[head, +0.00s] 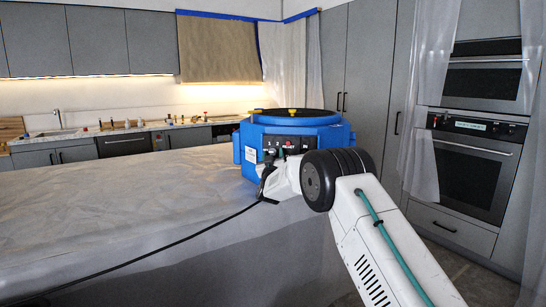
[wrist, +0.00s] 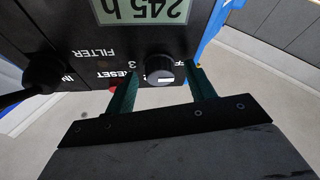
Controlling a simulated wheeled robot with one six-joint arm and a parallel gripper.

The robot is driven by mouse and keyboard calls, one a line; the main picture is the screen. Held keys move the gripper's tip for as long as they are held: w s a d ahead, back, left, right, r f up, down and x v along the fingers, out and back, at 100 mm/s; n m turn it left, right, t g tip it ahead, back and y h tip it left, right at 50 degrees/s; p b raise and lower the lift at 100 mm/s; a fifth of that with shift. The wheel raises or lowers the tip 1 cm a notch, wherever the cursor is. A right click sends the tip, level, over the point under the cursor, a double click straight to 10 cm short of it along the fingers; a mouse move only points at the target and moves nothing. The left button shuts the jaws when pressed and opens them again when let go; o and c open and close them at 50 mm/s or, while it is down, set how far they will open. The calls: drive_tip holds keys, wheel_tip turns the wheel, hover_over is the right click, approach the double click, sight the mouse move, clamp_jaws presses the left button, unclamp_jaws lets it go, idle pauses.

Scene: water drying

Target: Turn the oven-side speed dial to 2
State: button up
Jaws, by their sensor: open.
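The blue machine (head: 246,150) stands on the covered counter, with a dark control panel on its near side. In the wrist view its panel (wrist: 90,30) appears upside down. A round black dial (wrist: 160,68) with a short white mark sits at the panel's edge, with a 3 beside it and part of an OFF label to its right. My gripper (wrist: 161,72) is open, with one green finger on each side of the dial. The right finger is very close to it; I cannot tell whether it touches. Which number the mark points to is unclear.
A black plug (wrist: 42,74) with a cable sits in the panel beside the dial, and a red button lies between them. The cable (head: 180,240) runs across the counter cover (head: 110,200). The oven (head: 468,170) is in tall cabinets at the right.

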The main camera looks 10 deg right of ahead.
drive_tip(key=c, duration=1)
drive_tip(key=shift+o, duration=0.2)
